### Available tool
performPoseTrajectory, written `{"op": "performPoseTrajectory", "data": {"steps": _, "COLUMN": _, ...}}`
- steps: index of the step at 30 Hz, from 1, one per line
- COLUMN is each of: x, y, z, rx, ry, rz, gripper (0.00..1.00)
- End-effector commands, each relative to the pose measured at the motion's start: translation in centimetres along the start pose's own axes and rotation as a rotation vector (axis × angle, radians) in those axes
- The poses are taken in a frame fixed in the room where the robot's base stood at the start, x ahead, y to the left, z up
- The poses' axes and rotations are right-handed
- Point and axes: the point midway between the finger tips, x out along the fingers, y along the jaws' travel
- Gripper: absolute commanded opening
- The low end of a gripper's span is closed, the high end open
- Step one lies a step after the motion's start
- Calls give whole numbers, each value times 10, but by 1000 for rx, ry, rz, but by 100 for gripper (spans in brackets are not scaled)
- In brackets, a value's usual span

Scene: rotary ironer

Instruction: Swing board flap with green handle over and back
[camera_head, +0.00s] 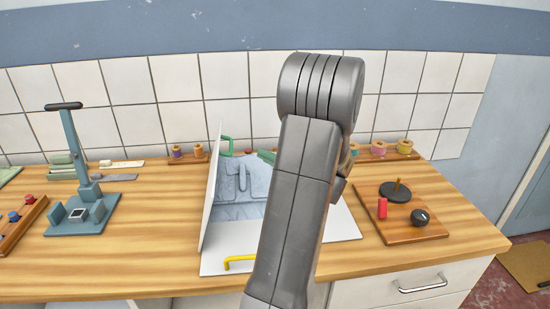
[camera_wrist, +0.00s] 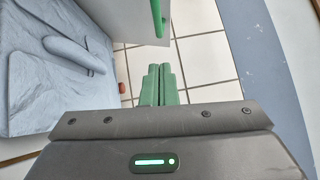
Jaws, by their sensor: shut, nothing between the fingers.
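A white board flap (camera_head: 209,195) stands nearly upright at the left of a white folding board (camera_head: 342,225) on the wooden table. Its green handle (camera_head: 227,146) sticks out at the far upper edge; flap (camera_wrist: 108,18) and handle (camera_wrist: 157,18) also show at the top of the wrist view. My gripper (camera_head: 267,156) is just right of the handle, apart from it. In the wrist view my gripper's green fingers (camera_wrist: 161,84) are shut and empty, below the handle. A blue-grey folded cloth (camera_head: 245,183) lies on the board. My arm hides the board's middle.
A yellow handle (camera_head: 240,262) sits at the board's front. A blue stand with a black grip (camera_head: 80,205) is at left. A small wooden board with a red peg and black knob (camera_head: 402,212) is at right. Spools (camera_head: 404,147) line the tiled wall.

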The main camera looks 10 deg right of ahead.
Motion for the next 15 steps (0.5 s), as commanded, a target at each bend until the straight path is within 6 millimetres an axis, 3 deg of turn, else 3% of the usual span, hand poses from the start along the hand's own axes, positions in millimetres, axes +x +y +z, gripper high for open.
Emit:
{"op": "performPoseTrajectory", "data": {"steps": 5, "x": 39, "y": -2, "z": 1, "rx": 2, "ry": -3, "rz": 0, "gripper": 0}}
{"op": "performPoseTrajectory", "data": {"steps": 9, "x": 52, "y": -2, "z": 18, "rx": 2, "ry": -1, "rz": 0, "gripper": 0}}
{"op": "performPoseTrajectory", "data": {"steps": 15, "x": 62, "y": -1, "z": 28, "rx": 1, "ry": 0, "rz": -1, "gripper": 0}}
